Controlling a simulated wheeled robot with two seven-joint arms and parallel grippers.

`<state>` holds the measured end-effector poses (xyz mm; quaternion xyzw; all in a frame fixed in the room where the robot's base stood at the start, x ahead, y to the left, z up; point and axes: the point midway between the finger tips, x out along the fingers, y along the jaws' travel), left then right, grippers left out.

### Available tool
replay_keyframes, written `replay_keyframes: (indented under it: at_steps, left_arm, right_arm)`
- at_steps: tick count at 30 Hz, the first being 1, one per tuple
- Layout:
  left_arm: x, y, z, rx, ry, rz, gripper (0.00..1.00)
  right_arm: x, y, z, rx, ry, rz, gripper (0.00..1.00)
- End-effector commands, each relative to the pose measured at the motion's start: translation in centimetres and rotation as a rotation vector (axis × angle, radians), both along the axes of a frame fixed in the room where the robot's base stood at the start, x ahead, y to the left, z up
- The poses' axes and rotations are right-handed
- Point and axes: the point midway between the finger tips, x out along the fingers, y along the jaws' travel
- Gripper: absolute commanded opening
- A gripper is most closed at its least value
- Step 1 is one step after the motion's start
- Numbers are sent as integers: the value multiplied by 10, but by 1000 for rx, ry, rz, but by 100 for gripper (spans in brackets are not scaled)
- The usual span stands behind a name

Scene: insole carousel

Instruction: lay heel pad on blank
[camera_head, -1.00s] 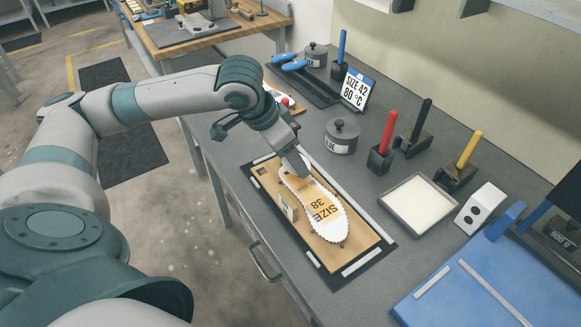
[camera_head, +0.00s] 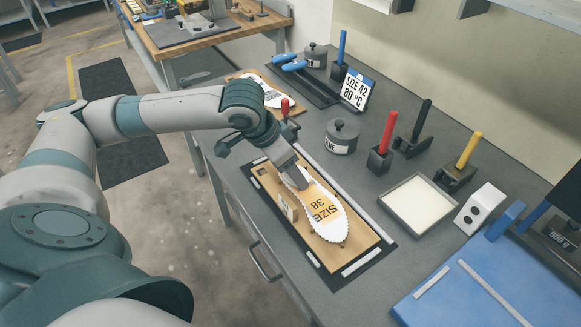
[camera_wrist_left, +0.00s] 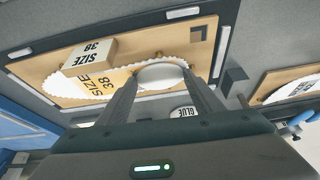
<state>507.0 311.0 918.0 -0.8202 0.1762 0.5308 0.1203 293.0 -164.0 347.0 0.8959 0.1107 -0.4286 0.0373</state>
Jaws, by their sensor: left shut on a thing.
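My left gripper (camera_head: 300,181) is at the blank's far end. In the left wrist view its fingers (camera_wrist_left: 165,84) are shut on a smooth white oval pad (camera_wrist_left: 161,76), the heel pad. The pad overlaps that end of the blank; I cannot tell whether it touches. In the head view the gripper hides most of the pad. My right gripper is not in view.
A small "SIZE 38" block (camera_head: 287,207) stands beside the blank. A glue pot (camera_head: 342,137), a red-handled tool (camera_head: 387,135) and a pale tray (camera_head: 418,204) stand to the right. Another board with an insole (camera_head: 272,94) lies behind. A blue mat (camera_head: 470,285) is at lower right.

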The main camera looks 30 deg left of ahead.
Motion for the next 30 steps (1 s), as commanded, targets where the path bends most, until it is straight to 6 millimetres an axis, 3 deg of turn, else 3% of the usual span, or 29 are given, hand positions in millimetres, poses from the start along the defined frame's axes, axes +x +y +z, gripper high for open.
replay_keyframes:
  at_steps: [5,6,8,20,30]
  left_arm:
    - [0,0,-3,-1,0,0,39]
    - [0,0,-3,0,-1,0,69]
    - [0,0,-3,-1,0,0,78]
    - [0,0,-1,0,2,-1,78]
    - [-14,7,38,1,-3,0,78]
  right_arm:
    - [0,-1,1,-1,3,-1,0]
    - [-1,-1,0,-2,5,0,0]
    - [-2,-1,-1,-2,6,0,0]
    - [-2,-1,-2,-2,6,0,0]
    - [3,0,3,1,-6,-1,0]
